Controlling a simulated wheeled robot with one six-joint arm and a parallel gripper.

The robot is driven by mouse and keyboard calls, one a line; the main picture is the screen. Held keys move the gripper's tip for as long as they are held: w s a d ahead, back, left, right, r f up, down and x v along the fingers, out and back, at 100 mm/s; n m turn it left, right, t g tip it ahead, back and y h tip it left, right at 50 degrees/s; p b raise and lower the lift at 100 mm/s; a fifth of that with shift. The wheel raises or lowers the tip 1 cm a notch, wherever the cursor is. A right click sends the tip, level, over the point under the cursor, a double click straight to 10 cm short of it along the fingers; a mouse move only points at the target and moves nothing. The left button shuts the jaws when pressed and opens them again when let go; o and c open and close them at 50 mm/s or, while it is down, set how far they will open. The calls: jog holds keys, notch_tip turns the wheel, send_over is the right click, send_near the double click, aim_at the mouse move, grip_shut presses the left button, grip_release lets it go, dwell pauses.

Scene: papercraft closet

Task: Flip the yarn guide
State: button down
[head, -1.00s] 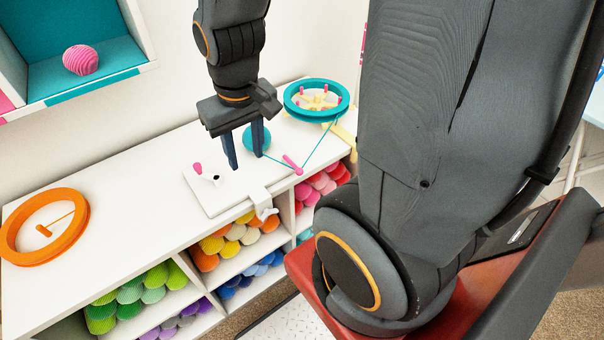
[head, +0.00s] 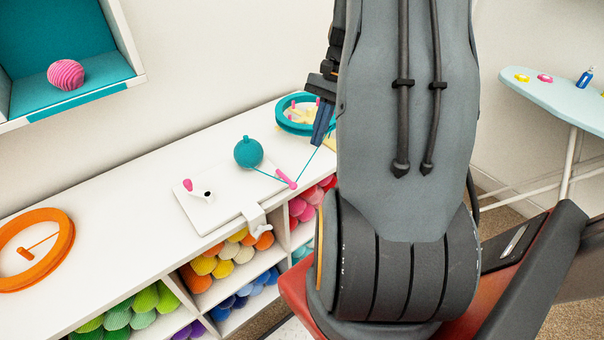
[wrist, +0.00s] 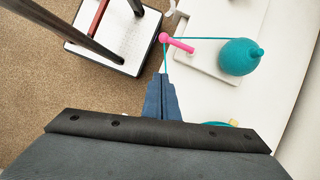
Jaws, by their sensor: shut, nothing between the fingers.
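The yarn guide (head: 286,179), a small pink arm, sits at the right edge of a white winder base (head: 216,204) on the shelf top. It also shows in the wrist view (wrist: 176,42), lying slanted.
A pink crank knob (head: 188,185) stands on the base, and a white clamp (head: 258,219) hangs at the shelf's front edge. An orange wheel (head: 62,262) lies at the left. A wall cubby (head: 110,75) holds a pink ball. The shelf between is clear.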

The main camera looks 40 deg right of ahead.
aim_at(286, 178)
jog(key=s+a+f+p, duration=0.2)
jog(key=a+f+p, duration=0.2)
jog(key=a+f, duration=0.3)
jog(key=shift+f+m, duration=0.4)
jog(key=shift+f, duration=0.4)
